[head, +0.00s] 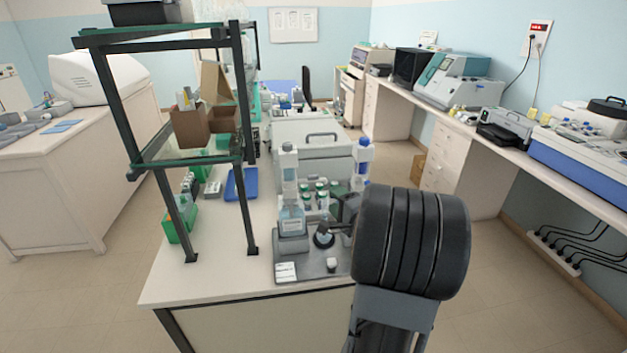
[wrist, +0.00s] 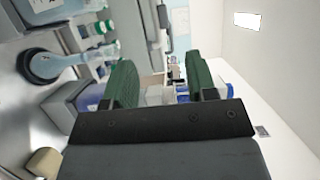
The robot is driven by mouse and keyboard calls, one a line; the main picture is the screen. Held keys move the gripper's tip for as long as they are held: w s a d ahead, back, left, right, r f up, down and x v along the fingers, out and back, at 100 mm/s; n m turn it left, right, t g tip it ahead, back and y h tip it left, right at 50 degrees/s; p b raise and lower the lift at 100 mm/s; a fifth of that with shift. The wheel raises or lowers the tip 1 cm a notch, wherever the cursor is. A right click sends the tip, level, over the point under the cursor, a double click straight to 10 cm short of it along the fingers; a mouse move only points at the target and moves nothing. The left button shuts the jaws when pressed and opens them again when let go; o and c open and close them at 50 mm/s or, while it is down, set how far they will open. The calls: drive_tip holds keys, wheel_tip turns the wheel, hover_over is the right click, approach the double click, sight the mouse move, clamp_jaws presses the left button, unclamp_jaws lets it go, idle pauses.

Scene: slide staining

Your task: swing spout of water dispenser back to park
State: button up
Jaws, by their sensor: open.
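On the grey tray (head: 305,268) at the bench's near end stands a clear bottle of pale blue liquid (head: 291,220) with a tall white-topped column (head: 288,165). A second column with a blue cap (head: 363,150) stands to its right. I cannot tell which is the water dispenser, and no spout shows clearly. My gripper is mostly hidden behind my arm in the head view, near the tray's right side. In the wrist view my gripper (wrist: 162,82) has its green fingers apart with nothing held between them.
Green-capped bottles (head: 320,190) stand at the back of the tray, close to my gripper. A small white-topped jar (head: 332,264) is at the tray's front. A green-edged shelf rack (head: 150,161) rises on the left. The bench's front left corner is clear.

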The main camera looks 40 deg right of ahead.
sight(314, 180)
drive_tip(key=w, duration=0.4)
drive_tip(key=w+p, duration=0.1)
drive_tip(key=w, duration=0.3)
drive_tip(key=w+d+p, duration=0.1)
drive_tip(key=w, duration=0.3)
drive_tip(key=shift+w, duration=0.2)
clamp_jaws()
